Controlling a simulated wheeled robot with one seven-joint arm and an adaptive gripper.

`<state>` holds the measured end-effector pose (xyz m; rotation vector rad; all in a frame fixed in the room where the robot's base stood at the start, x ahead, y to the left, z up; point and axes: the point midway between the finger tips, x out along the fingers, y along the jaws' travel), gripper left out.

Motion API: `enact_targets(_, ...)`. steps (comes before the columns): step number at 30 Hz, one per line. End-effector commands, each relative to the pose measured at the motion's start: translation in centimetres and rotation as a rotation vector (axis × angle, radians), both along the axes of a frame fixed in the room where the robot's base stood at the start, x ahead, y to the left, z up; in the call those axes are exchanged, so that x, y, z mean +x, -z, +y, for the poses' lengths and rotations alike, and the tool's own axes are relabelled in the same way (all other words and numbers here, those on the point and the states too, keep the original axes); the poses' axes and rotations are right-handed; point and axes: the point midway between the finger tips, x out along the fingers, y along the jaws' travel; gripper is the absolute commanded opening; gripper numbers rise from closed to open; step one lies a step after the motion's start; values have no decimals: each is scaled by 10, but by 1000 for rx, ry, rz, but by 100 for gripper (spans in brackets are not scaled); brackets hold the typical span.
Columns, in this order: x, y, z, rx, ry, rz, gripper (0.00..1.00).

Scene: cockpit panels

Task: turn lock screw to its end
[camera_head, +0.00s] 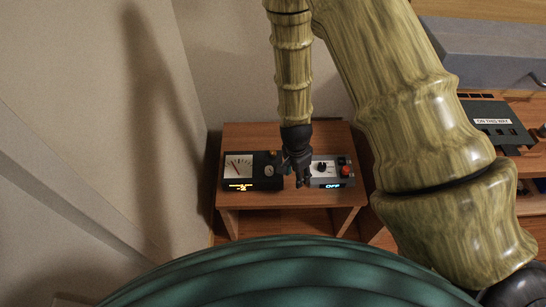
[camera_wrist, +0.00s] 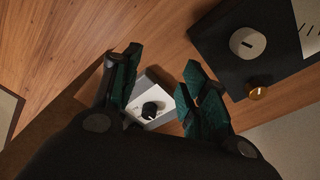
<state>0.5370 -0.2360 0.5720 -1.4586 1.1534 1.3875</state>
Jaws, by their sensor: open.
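A dark meter box (camera_head: 262,185) with a white dial stands at the left on a wooden table. A round pale knob with a dark slot (camera_wrist: 247,42), which looks like the lock screw, is on the meter box in the wrist view. A small brass-coloured knob (camera_wrist: 258,93) is near it. My gripper (camera_head: 299,178) hangs over the table between the two boxes. In the wrist view my gripper (camera_wrist: 162,60) is open and empty, its fingers apart from the slotted knob, which lies to their right.
A second box (camera_head: 327,182) with a black knob, a red button (camera_head: 345,170) and an OFF display stands right of my gripper. Its black knob (camera_wrist: 150,109) shows between the fingers in the wrist view. A wall is at left; another panel (camera_head: 495,118) stands at right.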

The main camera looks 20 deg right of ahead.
Motion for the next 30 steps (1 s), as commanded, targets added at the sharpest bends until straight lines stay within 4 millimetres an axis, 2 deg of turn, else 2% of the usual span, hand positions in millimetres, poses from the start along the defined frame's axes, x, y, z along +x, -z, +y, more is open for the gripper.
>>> enact_targets(1, 21, 1, 2, 0, 90, -19, 44)
enact_targets(6, 75, -26, 15, 21, 435, -45, 44)
enact_targets(12, 117, -62, 32, 55, 743, -57, 44)
enact_targets(16, 129, -77, 39, 69, 854, -56, 44)
enact_targets(20, 134, -82, 41, 75, 897, -54, 44)
enact_targets(23, 134, -75, 42, 75, 903, -53, 44)
enact_targets(30, 133, -39, 41, 74, 901, -51, 44)
